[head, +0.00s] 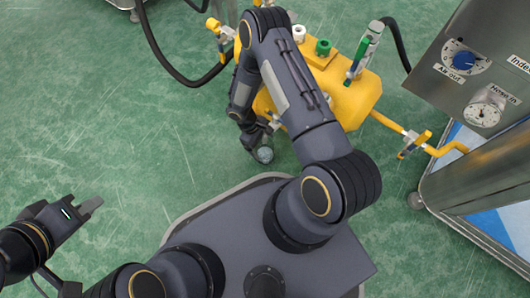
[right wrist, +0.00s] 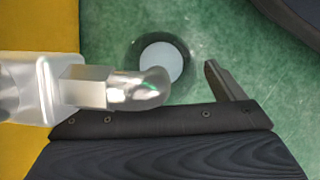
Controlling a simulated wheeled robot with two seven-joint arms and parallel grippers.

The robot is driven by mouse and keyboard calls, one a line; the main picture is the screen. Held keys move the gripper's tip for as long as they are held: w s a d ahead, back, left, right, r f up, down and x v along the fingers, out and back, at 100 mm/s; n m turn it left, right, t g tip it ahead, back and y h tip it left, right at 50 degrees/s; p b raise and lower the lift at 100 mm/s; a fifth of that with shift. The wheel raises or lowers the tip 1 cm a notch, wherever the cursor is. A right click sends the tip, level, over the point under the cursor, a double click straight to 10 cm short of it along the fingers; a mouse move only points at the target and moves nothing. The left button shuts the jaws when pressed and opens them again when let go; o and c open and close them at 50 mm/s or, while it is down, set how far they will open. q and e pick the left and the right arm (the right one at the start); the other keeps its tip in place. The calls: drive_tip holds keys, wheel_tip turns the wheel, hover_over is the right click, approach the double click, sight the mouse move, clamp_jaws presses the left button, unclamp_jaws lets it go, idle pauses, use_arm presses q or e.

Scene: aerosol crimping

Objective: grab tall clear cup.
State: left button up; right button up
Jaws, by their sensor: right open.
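The clear cup (head: 265,155) is small and round in the head view, just at the tip of my right gripper (head: 259,138). In the right wrist view, a round clear shape with a dark rim and pale centre, which looks like the cup (right wrist: 161,62), is seen from above. One dark finger of my right gripper shows to the right of the cup there; the other finger is hidden. My right gripper is open, and I cannot tell if it touches the cup. My left gripper (head: 82,210) is at the lower left, far from the cup; its jaw gap is unclear.
A shiny metal fitting (right wrist: 130,88) partly covers the cup's lower edge in the wrist view. A yellow machine (head: 350,98) with valves stands close beyond the right gripper. A steel cabinet (head: 475,70) with dials stands at the right. Green floor (head: 110,110) is clear at left.

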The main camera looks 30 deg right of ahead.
drive_tip(key=shift+r, duration=0.1)
drive_tip(key=c, duration=1.4)
drive_tip(key=shift+r, duration=0.1)
